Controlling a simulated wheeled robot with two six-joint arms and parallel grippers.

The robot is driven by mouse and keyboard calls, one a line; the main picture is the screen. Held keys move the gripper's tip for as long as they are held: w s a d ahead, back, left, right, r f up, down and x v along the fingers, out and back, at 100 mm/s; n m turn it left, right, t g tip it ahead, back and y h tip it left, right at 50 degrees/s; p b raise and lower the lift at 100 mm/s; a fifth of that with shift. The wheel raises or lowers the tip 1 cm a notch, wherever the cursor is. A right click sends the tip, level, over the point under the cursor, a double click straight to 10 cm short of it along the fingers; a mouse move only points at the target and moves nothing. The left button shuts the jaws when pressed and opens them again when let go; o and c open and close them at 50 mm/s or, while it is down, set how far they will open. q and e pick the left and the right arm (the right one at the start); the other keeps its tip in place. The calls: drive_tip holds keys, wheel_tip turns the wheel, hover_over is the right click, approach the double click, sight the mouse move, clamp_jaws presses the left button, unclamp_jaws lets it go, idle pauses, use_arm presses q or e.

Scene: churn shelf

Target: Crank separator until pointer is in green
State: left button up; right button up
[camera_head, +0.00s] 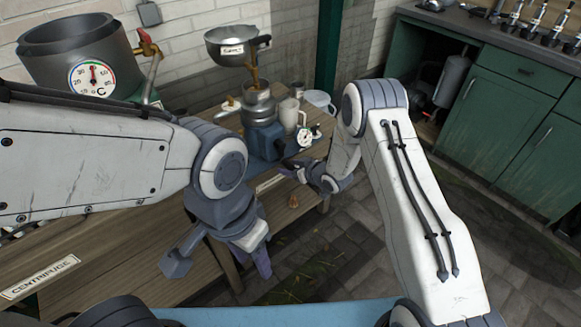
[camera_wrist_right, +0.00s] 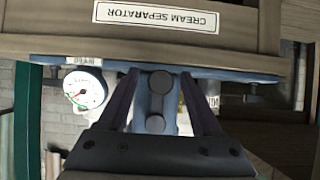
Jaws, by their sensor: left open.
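The cream separator (camera_head: 268,141) stands at the bench's far end, a blue machine with a metal bowl on top. Its small white gauge (camera_head: 304,137) also shows in the right wrist view (camera_wrist_right: 84,90), with a red pointer and a coloured arc; whether the pointer lies in the green is too small to tell. My right gripper (camera_head: 292,168) is at the separator's near right side. In the right wrist view its spread fingers stand either side of a blue crank arm with two round ends (camera_wrist_right: 160,100), with gaps beside it. My left gripper (camera_head: 256,266) hangs open and empty by the bench's front edge.
A large pot with a thermometer dial (camera_head: 92,77) is at back left. Green cabinets (camera_head: 498,115) line the right; floor between is open.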

idle(0.3)
drive_tip(key=shift+p+v, duration=0.85)
drive_tip(key=shift+v, duration=0.35)
drive_tip(key=p+v, duration=0.3)
drive_tip(key=v, duration=0.2)
drive_tip(key=shift+s+d+r, duration=0.15)
drive_tip(key=shift+s, duration=0.05)
drive_tip(key=s+a+r+g+h+p, duration=0.2)
drive_tip(key=s+r, duration=0.2)
drive_tip(key=r, duration=0.5)
drive_tip(key=s+a+r+g+h+p, duration=0.1)
drive_tip(key=s+a+r+h+p, duration=0.2)
drive_tip(key=r, duration=0.7)
drive_tip(key=s+d+r+g+p, duration=0.1)
drive_tip(key=s+r+g, duration=0.2)
drive_tip(key=s, duration=1.2)
drive_tip(key=s+d+r+g+p, duration=0.1)
drive_tip(key=s+r+g, duration=0.2)
drive_tip(key=s+r, duration=0.7)
drive_tip(key=s, duration=0.5)
drive_tip(key=shift+r+h+p, duration=0.25)
drive_tip(key=shift+h+p, duration=0.15)
